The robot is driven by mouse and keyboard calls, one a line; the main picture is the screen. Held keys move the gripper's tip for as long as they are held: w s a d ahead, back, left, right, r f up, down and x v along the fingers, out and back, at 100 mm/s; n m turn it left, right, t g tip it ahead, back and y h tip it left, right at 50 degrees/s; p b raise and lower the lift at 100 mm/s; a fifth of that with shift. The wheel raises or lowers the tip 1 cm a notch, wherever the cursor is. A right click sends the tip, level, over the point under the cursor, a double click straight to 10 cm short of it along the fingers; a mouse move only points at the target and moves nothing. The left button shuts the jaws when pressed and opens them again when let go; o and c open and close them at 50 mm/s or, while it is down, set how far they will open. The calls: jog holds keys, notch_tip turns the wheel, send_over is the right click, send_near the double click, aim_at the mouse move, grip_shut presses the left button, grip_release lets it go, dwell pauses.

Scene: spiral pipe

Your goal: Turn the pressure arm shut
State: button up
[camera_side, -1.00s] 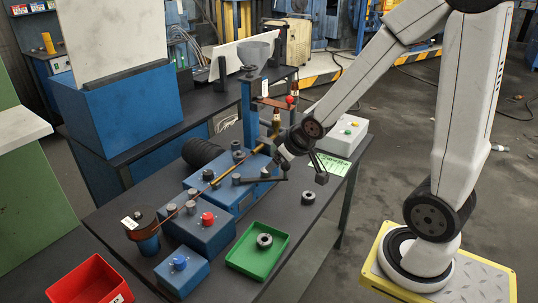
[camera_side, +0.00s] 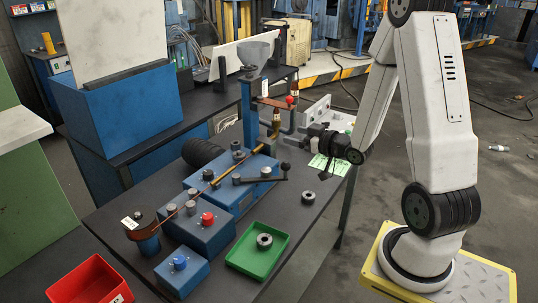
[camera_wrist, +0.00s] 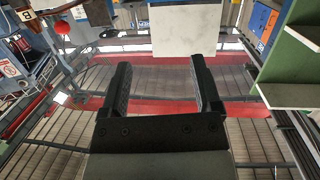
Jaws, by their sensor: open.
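The pressure arm (camera_side: 262,179) looks to be the dark bar with a black ball knob at its right end, lying across the top of the long blue block (camera_side: 229,196). A thin copper-coloured pipe (camera_side: 167,219) runs over the blocks beside it. My gripper (camera_side: 303,128) is right of and above the bar, apart from it, tilted to point sideways. In the wrist view my gripper (camera_wrist: 164,72) has both black fingers spread with nothing between them. The pressure arm does not show in that view.
A green tray (camera_side: 239,265) holds a dark ring, and another ring (camera_side: 308,197) lies on the bench. A red bin (camera_side: 82,285) is at front left.

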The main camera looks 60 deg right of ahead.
notch_tip(320, 180, down, 13)
jog(key=s+t, duration=0.1)
jog(key=shift+s+d+r+t, duration=0.2)
jog(key=shift+s+d+t, duration=0.1)
jog(key=shift+d, duration=0.15)
jog(key=shift+w, duration=0.15)
jog(key=shift+w+d, duration=0.2)
jog(key=shift+w, duration=1.7)
jog(key=shift+w+d, duration=0.15)
jog(key=shift+w, duration=1.7)
grip_shut()
